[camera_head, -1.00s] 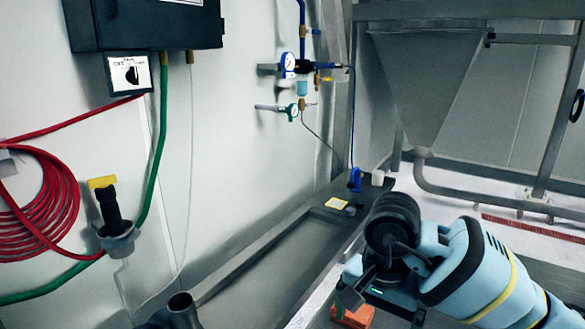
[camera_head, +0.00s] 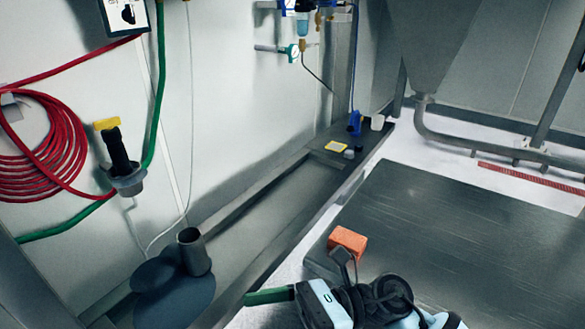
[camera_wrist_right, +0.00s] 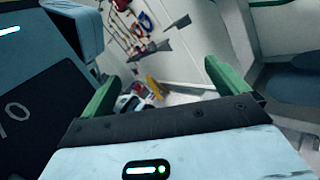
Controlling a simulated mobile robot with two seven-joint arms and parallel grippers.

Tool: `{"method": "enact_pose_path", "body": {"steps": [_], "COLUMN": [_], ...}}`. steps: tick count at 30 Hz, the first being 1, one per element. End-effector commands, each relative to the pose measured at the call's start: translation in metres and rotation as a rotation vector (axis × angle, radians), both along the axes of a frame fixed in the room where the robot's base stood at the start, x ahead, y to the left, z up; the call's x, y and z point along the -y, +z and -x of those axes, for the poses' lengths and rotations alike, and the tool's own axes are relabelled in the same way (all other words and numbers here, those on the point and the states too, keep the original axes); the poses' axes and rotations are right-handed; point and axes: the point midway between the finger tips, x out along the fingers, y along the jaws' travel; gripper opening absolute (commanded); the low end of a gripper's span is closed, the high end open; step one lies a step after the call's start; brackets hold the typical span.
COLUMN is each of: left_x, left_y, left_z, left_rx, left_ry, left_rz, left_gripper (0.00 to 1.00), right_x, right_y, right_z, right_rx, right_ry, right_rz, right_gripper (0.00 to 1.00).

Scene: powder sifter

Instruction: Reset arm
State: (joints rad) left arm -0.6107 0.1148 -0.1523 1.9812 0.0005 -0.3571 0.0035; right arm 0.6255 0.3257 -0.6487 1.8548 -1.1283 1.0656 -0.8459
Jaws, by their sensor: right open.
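My right gripper (camera_head: 268,297) is low in the head view, at the bottom centre, with a green finger pointing left. The arm behind it runs to the bottom right. In the right wrist view its two green fingers (camera_wrist_right: 170,75) stand wide apart with nothing held between them. An orange block (camera_head: 347,242) lies on the dark tabletop just above my right wrist in the picture. My left gripper does not show in either view.
A dark table (camera_head: 430,235) fills the right, mostly clear. A long grey trough (camera_head: 265,205) runs along the wall. A dark grey cylinder (camera_head: 194,252) stands on a round dark base. A red hose coil (camera_head: 45,145) and black-and-yellow tool (camera_head: 117,150) hang at left.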

Motion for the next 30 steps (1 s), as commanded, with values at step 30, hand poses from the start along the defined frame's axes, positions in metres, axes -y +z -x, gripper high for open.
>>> {"method": "enact_pose_path", "body": {"steps": [30], "left_x": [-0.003], "left_y": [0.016], "left_z": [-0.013], "left_rx": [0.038], "left_ry": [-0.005], "left_rz": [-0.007], "left_gripper": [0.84], "right_x": [0.225], "right_y": [-0.311], "right_z": [0.113], "right_rx": [2.627], "right_ry": [1.03], "right_rz": [1.284], "right_gripper": [0.99]}}
